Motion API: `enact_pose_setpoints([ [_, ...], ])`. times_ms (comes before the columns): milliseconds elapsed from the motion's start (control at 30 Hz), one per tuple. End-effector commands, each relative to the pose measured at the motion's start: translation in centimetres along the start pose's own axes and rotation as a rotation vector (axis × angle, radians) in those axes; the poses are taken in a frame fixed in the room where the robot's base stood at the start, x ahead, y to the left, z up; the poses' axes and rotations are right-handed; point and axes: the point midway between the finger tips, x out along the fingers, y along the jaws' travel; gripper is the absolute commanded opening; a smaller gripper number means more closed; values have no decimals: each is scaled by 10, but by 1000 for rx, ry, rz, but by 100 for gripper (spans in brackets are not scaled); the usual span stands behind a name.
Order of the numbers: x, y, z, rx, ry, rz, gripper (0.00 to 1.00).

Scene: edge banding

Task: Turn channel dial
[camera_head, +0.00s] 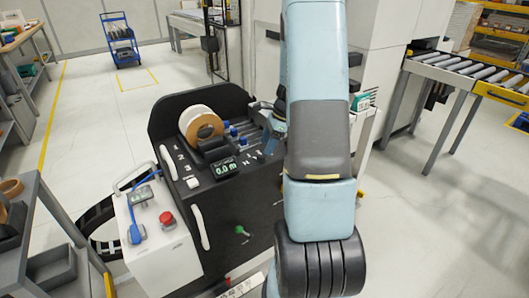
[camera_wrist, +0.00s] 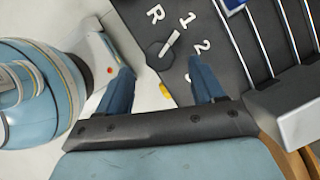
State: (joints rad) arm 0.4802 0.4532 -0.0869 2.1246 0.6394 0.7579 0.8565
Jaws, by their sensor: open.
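The channel dial (camera_wrist: 165,48) is a dark round knob with a white bar pointer, on a dark panel in the wrist view. White marks R, 1, 2 and 3 stand around it. The pointer's upper end slants toward the 1. My gripper (camera_wrist: 162,67) is open, with its two blue fingers apart and nothing between them. In the picture, the dial lies between and just beyond the fingertips; I cannot tell how high they are above it. In the head view, the dark machine (camera_head: 256,205) stands in the middle, and my arm hides part of its right side.
Metal rods (camera_wrist: 262,40) run beside the dial at the right of the wrist view. In the head view the machine carries a tape roll (camera_head: 205,125), blue knobs (camera_head: 233,130) and a display (camera_head: 226,169). A white box with a red button (camera_head: 167,218) stands at its left.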

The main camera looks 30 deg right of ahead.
Motion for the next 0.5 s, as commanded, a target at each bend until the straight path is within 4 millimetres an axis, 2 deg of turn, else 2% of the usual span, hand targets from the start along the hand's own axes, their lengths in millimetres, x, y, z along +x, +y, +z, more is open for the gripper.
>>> enact_pose_setpoints([
  [100, 20, 0, 0, 0, 0, 2, 68],
  [200, 31, 0, 0, 0, -1, 1, 68],
  [500, 45, 0, 0, -2, 0, -1, 68],
])
